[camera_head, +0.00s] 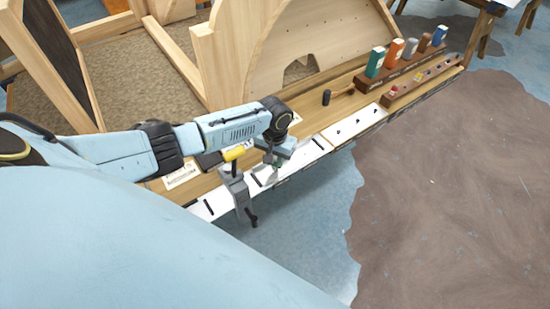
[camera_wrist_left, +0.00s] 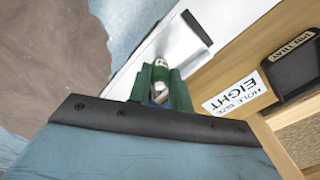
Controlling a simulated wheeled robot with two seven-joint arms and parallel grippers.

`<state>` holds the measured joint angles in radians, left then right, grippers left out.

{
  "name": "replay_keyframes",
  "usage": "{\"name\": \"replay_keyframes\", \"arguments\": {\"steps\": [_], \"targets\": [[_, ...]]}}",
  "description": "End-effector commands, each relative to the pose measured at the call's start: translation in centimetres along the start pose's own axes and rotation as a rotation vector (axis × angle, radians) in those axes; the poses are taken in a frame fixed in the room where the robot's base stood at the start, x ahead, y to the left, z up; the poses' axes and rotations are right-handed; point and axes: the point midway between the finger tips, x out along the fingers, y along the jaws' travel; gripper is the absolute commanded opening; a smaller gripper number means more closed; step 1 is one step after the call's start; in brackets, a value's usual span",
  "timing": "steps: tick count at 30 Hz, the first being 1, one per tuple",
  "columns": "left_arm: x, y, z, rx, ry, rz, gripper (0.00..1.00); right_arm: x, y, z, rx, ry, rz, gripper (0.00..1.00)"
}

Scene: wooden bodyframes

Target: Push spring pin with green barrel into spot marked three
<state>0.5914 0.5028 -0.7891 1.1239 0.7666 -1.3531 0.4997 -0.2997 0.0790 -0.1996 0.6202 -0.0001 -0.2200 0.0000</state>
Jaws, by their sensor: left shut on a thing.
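My left gripper (camera_head: 274,168) is low over the white strip (camera_head: 318,147) along the bench's front edge, just right of a grey clamp. In the left wrist view its fingers (camera_wrist_left: 160,88) are shut on a small green piece with a pale end (camera_wrist_left: 159,72), which looks like the green-barrelled spring pin. The fingers hide much of it, and I cannot tell whether its tip touches the strip. No mark reading three is legible. My right gripper is not in view.
The grey clamp (camera_head: 238,190) with a yellow handle stands close left of the gripper. A mallet (camera_head: 327,97) and a rack of coloured blocks (camera_head: 372,83) stand farther right. The wooden frame rises behind.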

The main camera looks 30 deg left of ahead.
Motion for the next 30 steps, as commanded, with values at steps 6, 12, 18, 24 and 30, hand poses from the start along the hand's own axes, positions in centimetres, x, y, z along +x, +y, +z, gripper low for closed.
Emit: {"name": "replay_keyframes", "arguments": {"steps": [6, 12, 18, 24, 30], "targets": [[0.6, 0.0, 0.0, 0.000, 0.000, 0.000, 0.00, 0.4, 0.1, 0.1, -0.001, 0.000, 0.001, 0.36], [1.1, 0.0, 0.0, -0.001, 0.000, 0.001, 0.00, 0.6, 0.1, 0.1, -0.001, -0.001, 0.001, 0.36], [1.6, 0.1, 0.0, -0.001, 0.000, 0.001, 0.00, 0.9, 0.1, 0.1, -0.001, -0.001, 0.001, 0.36], [1.7, 0.0, 0.0, 0.000, 0.001, 0.001, 0.35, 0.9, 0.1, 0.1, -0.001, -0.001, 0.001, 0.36], [1.7, 0.0, 0.0, 0.000, 0.001, 0.000, 0.46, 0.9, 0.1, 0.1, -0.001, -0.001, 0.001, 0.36]]}}
